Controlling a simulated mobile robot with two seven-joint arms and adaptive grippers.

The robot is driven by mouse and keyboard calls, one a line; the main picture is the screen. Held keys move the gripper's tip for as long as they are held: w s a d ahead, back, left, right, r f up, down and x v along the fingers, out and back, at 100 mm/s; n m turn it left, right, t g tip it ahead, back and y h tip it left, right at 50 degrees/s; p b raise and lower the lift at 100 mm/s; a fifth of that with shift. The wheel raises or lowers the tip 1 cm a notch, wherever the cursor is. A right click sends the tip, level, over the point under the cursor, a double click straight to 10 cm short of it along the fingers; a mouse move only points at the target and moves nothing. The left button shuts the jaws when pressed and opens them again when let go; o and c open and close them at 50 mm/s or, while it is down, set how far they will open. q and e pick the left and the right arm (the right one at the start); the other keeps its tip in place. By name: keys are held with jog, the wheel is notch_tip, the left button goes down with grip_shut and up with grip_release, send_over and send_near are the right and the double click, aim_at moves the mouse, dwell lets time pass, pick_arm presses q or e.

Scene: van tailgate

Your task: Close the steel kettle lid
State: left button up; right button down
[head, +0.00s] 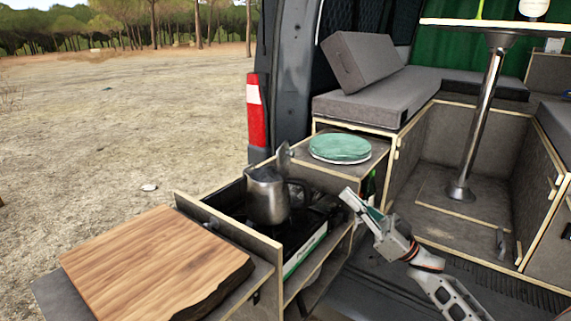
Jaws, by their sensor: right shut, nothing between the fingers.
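The steel kettle (268,200) stands upright on the stove (310,226) in the pull-out kitchen drawer. Its lid (283,157) is raised and stands up at the kettle's back edge. The dark handle is on the kettle's right side. My right gripper (348,198) is shut and empty, to the right of the kettle and apart from it. Its fingers point up and left. My left gripper is not in view.
A wooden board (155,262) lies on the shelf at front left. Green plates (340,148) lie on the box behind the kettle. A dark bottle (370,186) stands behind my right gripper. The drawer's upright panel (228,231) separates board and stove.

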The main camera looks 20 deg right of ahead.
aim_at(288, 158)
jog(key=w+a+r+y, duration=0.1)
jog(key=w+a+r, duration=0.1)
jog(key=w+a+r+n+g+p, duration=0.1)
jog(key=w+a+r, duration=0.2)
jog(key=w+a+r+y, duration=0.1)
jog(key=w+a+r, duration=0.1)
jog(key=r, duration=0.1)
jog(key=shift+w+a+r+g+y, duration=0.15)
jog(key=shift+a+r+g+y, duration=0.1)
jog(key=shift+a+g+y, duration=0.05)
jog(key=shift+w+a+n, duration=0.2)
jog(key=shift+a+n, duration=0.05)
jog(key=shift+n, duration=0.05)
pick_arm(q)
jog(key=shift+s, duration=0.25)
pick_arm(e)
jog(key=shift+w+a+f, duration=0.1)
jog(key=shift+a, duration=0.05)
pick_arm(q)
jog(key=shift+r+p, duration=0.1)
jog(key=shift+p, duration=0.2)
pick_arm(e)
jog(key=shift+a+r+p, duration=0.1)
jog(key=shift+r+p, duration=0.2)
jog(key=shift+p, duration=0.3)
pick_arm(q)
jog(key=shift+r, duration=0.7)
pick_arm(e)
jog(key=shift+w+g+h, duration=0.1)
jog(key=shift+g+h, duration=0.3)
